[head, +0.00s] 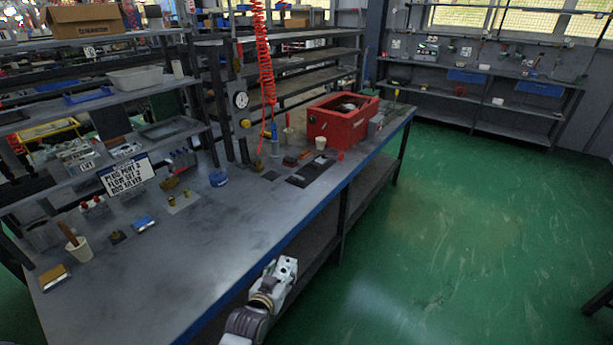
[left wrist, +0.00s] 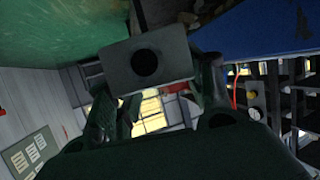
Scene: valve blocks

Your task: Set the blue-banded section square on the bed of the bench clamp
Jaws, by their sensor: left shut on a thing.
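My left gripper (head: 281,270) is beyond the bench's front edge, low in the head view. It is shut on a grey block with a round dark hole, which shows between the fingers in the left wrist view (left wrist: 148,62). No blue band shows on the block's visible face. A small silver piece with a blue top (head: 143,224) lies on the left part of the bench. A silver piece with a yellow-brown top (head: 55,277) lies at the near left. I cannot clearly pick out the bench clamp. My right gripper is not in view.
The grey bench (head: 235,235) has clear room at its middle and front. A white sign (head: 126,177), a blue round container (head: 218,178), a dark flat plate (head: 310,172) and a red box (head: 342,122) stand or lie on it. A white cup (head: 79,249) stands at left.

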